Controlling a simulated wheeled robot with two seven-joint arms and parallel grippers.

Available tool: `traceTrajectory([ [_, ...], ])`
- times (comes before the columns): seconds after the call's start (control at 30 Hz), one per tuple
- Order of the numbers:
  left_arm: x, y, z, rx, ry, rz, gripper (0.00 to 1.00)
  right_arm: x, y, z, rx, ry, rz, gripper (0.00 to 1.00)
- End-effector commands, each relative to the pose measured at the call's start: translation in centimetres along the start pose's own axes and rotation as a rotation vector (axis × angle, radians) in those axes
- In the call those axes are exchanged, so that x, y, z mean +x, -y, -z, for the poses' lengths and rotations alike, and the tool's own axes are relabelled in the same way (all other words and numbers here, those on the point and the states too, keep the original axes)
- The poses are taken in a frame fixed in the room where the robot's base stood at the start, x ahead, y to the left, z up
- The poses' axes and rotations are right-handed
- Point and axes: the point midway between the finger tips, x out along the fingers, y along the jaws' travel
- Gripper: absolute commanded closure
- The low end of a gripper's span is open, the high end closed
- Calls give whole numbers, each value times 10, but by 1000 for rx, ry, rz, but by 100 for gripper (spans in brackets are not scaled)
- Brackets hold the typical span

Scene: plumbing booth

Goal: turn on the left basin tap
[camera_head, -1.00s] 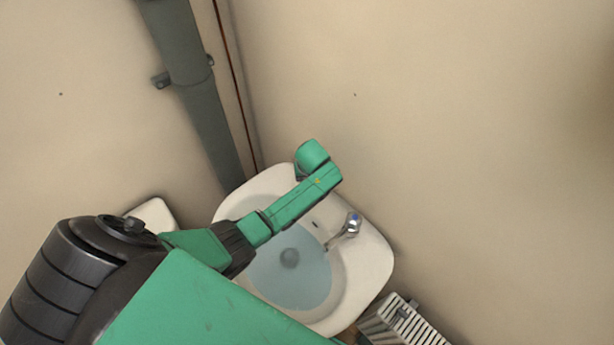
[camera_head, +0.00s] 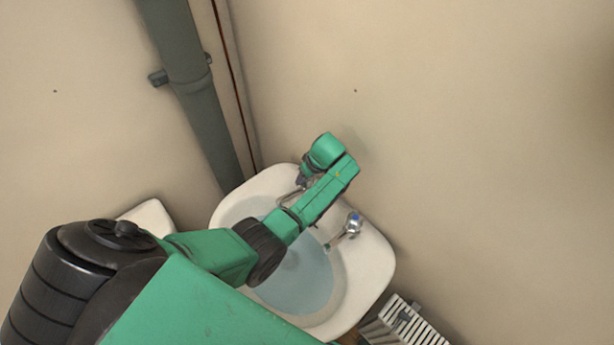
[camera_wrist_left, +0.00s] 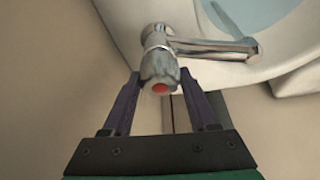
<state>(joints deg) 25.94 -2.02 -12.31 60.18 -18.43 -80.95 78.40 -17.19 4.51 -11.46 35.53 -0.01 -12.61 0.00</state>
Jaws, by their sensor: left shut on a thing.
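The left basin tap (camera_wrist_left: 158,68) is chrome with a red-marked knob, seen close up in the left wrist view. Its spout reaches right over the basin (camera_head: 375,262). My left gripper (camera_wrist_left: 160,82) has one dark finger on each side of the knob and is shut on it. In the head view my green left arm covers most of this tap, and only part of its spout shows by the wrist. The other tap (camera_head: 353,222), with a blue mark, stands to the right on the basin rim. My right gripper is not in view.
A thick grey pipe (camera_head: 190,90) runs down the left wall. A white slatted radiator (camera_head: 405,325) stands at the lower right, close to the basin. The basin holds bluish water.

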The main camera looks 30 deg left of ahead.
Motion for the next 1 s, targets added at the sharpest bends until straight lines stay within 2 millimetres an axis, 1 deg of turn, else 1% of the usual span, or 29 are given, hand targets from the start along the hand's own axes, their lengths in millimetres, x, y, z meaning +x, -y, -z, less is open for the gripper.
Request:
traceTrajectory([
  [0.03,-2,-1,3,-1,-7,-4,96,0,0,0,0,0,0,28],
  [0.23,-2,-2,3,0,-8,-4,96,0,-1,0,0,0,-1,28],
  [0.27,-2,-2,3,0,-8,-5,37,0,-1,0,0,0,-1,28],
  [0.3,-2,-1,3,0,-7,-5,21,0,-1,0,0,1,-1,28],
  [0.33,-2,-1,3,0,-7,-4,10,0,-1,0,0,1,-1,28],
  [0.63,-1,-1,1,1,-3,-2,10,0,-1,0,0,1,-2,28],
  [0.73,-6,-2,1,1,-2,-5,10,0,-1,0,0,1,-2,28],
  [0.87,-27,-2,0,1,-2,-7,10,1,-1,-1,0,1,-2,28],
  [0.97,-51,-2,0,-1,-2,-9,10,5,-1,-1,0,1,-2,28],
  [1.0,-62,-1,0,-3,-1,-9,10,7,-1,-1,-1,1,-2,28],
])
